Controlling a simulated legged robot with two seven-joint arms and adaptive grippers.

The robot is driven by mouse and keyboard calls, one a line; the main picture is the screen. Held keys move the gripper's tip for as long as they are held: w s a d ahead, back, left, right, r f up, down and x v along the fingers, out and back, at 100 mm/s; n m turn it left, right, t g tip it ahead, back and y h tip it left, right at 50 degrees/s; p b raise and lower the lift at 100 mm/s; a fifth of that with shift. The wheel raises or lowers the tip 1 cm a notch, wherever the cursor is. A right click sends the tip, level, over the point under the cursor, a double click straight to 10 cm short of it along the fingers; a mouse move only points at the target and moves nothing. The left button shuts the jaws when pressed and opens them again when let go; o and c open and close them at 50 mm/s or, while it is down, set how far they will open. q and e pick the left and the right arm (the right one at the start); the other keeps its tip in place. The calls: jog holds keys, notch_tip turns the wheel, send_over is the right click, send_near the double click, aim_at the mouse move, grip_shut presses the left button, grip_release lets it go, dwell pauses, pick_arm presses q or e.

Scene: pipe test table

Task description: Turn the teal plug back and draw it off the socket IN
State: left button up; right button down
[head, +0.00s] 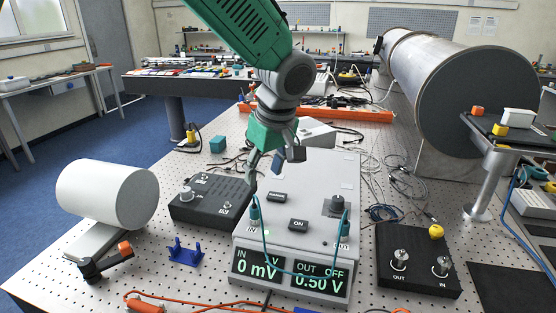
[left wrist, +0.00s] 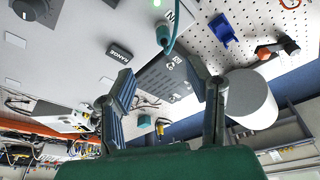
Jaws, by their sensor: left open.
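The teal plug (head: 254,210) stands upright in a socket at the left of the grey meter box (head: 306,181). In the left wrist view the teal plug (left wrist: 163,34) is at the top, beside a label ending in N. A teal cable (head: 266,250) loops from it across the displays to a second teal plug (head: 341,229) on the right. My left gripper (head: 272,166) is open and empty above and behind the first plug, apart from it. In the left wrist view its fingers (left wrist: 163,80) are spread, with the plug above the gap. My right gripper is not seen.
A black box (head: 210,202) with knobs stands left of the meter, and another (head: 417,262) with OUT and IN posts on the right. A blue bracket (head: 185,252) and a white cylinder (head: 108,194) lie further left. A large metal cylinder (head: 450,90) stands behind, right.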

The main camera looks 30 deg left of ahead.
aim_at(255, 208)
pick_arm(q)
jog(key=x, duration=1.2)
jog(key=shift+s+a+f, duration=0.15)
jog(key=shift+s+f, duration=0.05)
jog(key=shift+s, duration=0.05)
jog(key=shift+w+f, duration=0.15)
jog(key=shift+f, duration=0.45)
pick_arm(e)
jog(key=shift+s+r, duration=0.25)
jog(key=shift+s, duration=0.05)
pick_arm(q)
grip_shut()
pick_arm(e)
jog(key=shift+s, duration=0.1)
pick_arm(q)
jog(key=shift+a+n, duration=0.1)
jog(key=shift+n, duration=0.9)
jog(key=n+g, duration=0.1)
jog(key=n, duration=0.2)
jog(key=shift+p, duration=0.4)
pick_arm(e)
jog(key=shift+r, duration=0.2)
